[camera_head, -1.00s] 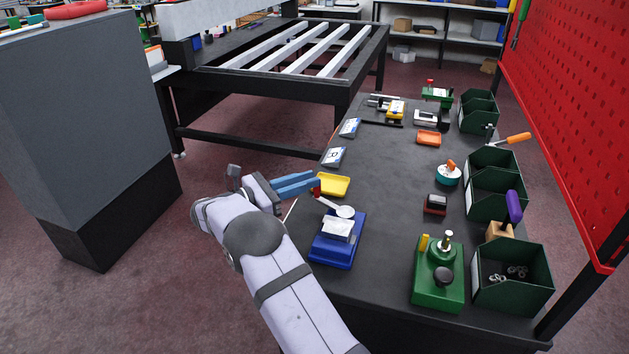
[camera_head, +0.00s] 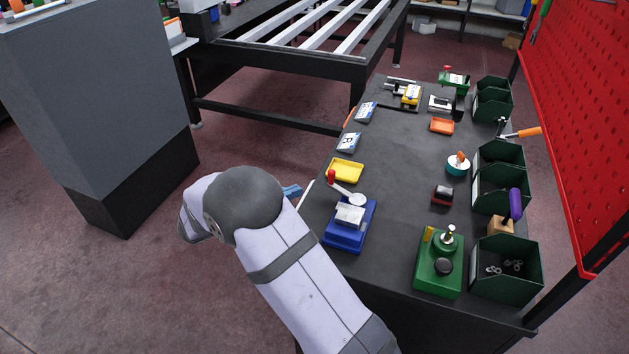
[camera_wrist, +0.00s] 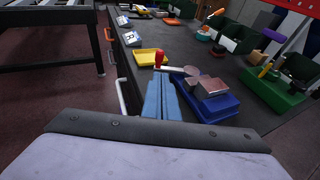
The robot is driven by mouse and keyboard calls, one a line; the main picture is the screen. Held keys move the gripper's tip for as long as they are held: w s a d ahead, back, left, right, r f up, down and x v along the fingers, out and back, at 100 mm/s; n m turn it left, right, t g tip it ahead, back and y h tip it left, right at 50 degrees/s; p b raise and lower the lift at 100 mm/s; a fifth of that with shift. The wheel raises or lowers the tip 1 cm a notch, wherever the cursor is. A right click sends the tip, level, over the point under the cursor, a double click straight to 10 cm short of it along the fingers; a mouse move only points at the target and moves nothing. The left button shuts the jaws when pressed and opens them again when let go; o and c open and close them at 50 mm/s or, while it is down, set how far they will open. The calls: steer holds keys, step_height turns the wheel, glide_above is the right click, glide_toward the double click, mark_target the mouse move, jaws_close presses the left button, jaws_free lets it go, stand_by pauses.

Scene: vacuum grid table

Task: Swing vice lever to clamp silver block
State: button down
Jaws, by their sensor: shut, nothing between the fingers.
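The blue vice (camera_head: 345,238) stands at the near left edge of the dark table. The silver block (camera_head: 350,214) sits on top of it; in the wrist view the block (camera_wrist: 212,86) is right of my fingers. The lever (camera_head: 343,188) runs from a round silver pivot to its red knob (camera_head: 331,175), which points back and left, away from the block. My gripper (camera_head: 292,191) is shut and empty, left of the vice and apart from the knob, mostly hidden behind my arm. In the wrist view my blue fingers (camera_wrist: 160,85) end just below the red knob (camera_wrist: 160,58).
A yellow tray (camera_head: 346,170) lies just behind the lever. A green fixture (camera_head: 438,265) stands to the right of the vice, with green bins (camera_head: 508,270) along the right edge. A white drawer handle (camera_wrist: 121,98) shows on the table's side.

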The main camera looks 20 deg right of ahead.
mark_target(329, 173)
steer(key=p+x, duration=0.1)
steer(key=x, duration=0.3)
steer(key=p+x, duration=0.2)
steer(key=x, duration=0.2)
steer(key=p+x, duration=0.1)
steer(key=x, duration=0.2)
steer(key=shift+w+d+r, duration=0.15)
steer(key=shift+d+r, duration=0.1)
steer(key=shift+d, duration=0.25)
steer(key=shift+p+x, duration=0.5)
steer(key=shift+x, duration=0.4)
steer(key=shift+r, duration=0.2)
steer(key=shift+d, duration=0.1)
steer(key=shift+w+d+f+b, duration=0.15)
steer(key=shift+w+d+b, duration=0.15)
steer(key=shift+b, duration=0.35)
steer(key=shift+d, duration=0.25)
steer(key=shift+r, duration=0.25)
steer(key=shift+a, duration=0.1)
